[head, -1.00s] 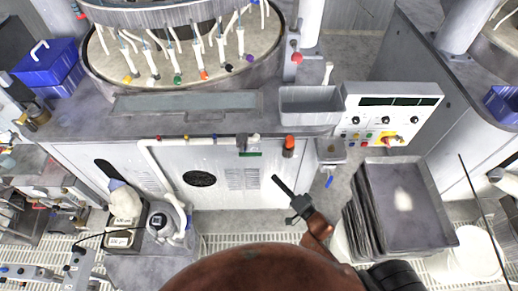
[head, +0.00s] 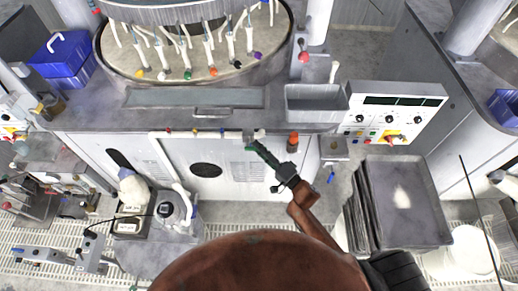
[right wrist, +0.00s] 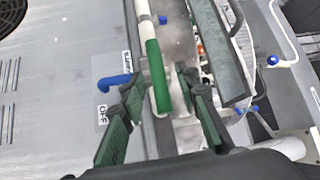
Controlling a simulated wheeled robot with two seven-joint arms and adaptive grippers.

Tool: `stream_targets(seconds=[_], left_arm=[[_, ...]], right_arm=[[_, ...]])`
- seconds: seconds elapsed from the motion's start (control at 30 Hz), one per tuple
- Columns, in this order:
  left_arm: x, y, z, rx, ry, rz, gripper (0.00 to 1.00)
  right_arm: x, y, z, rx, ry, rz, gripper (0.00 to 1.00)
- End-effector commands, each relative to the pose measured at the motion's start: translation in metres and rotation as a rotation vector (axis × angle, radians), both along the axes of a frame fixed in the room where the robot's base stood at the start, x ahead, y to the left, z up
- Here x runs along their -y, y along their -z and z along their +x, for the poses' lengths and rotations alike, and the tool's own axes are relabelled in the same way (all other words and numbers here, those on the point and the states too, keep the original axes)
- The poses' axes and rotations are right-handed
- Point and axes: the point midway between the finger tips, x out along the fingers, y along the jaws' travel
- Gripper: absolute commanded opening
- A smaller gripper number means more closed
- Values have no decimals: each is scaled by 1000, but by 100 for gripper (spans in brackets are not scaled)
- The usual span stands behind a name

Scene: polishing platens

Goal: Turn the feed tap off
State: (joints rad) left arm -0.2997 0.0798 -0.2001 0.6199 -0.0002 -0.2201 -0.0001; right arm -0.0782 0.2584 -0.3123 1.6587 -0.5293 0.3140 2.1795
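In the right wrist view a green bar (right wrist: 154,75), seemingly the feed tap's handle, lies in line with a white pipe (right wrist: 142,10). A blue lever (right wrist: 113,82) sticks out to its left, beside a label reading OFF (right wrist: 102,115) and another sign partly hidden. My right gripper (right wrist: 159,84) is open, with its green-padded fingers on either side of the green bar; gaps show, and I cannot tell any contact. In the head view my right gripper (head: 252,142) reaches the pipe at the cabinet front and hides the tap. My left gripper is not in view.
The round platen table (head: 285,70) stands above the pipe, with several coloured hose ends. A grey bin (head: 316,112), a control panel (head: 392,120) and an orange-topped fitting (head: 293,140) are to the right. Stacked trays (head: 445,235) stand lower right.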

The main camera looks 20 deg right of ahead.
Motion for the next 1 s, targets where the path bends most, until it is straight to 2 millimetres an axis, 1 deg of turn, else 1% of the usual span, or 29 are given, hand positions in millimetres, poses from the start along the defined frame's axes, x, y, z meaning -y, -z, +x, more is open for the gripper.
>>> stream_targets(seconds=[0.23, 0.67, 1.0], left_arm=[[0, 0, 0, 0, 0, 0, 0], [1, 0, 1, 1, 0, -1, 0], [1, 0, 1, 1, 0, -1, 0]], right_arm=[[0, 0, 1, -1, 0, 0, 29], [0, 0, 1, 0, 0, 0, 0], [0, 0, 1, -1, 0, 0, 0]])
